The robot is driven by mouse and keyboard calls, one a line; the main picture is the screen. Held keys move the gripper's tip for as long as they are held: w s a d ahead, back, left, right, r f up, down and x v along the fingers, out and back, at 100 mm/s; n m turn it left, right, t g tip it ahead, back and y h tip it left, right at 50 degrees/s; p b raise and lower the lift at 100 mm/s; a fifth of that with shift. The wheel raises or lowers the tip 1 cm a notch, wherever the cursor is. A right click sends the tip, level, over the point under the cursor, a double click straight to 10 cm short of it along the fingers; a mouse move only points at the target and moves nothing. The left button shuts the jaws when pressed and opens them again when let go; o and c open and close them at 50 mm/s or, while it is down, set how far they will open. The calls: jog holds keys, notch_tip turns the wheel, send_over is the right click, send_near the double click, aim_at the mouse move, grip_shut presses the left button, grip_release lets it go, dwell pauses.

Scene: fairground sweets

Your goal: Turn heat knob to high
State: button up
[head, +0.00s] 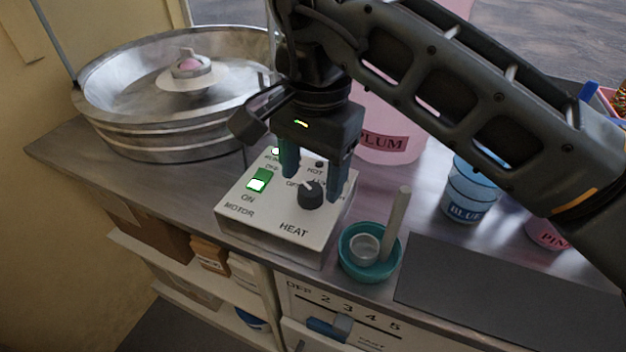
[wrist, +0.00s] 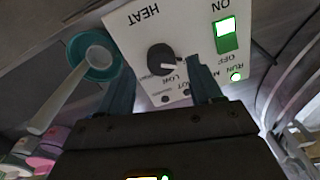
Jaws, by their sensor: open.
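The heat knob (head: 312,194) is a dark round knob with a white pointer line, on a white control box (head: 265,225). Its pointer is toward the upper left in the head view, near the OFF marking. The knob also shows in the wrist view (wrist: 161,59). My gripper (head: 315,184) points down above the box, its two teal fingers apart. One finger is to the left of the knob and one to the right. The fingers do not appear to grip it; in the wrist view (wrist: 160,82) the knob sits just beyond the fingertips, between them.
A green motor switch (head: 259,180) is lit on the same box. A teal bowl (head: 369,254) with a scoop stands close to the box's right. A large metal floss pan (head: 180,90) is behind left. A plum tub (head: 388,130) and blue tub (head: 470,190) stand to the right.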

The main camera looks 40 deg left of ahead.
aim_at(310, 195)
jog(key=shift+a+f, duration=0.1)
jog(key=shift+f, duration=1.1)
jog(key=c, duration=1.1)
jog(key=shift+o, duration=0.2)
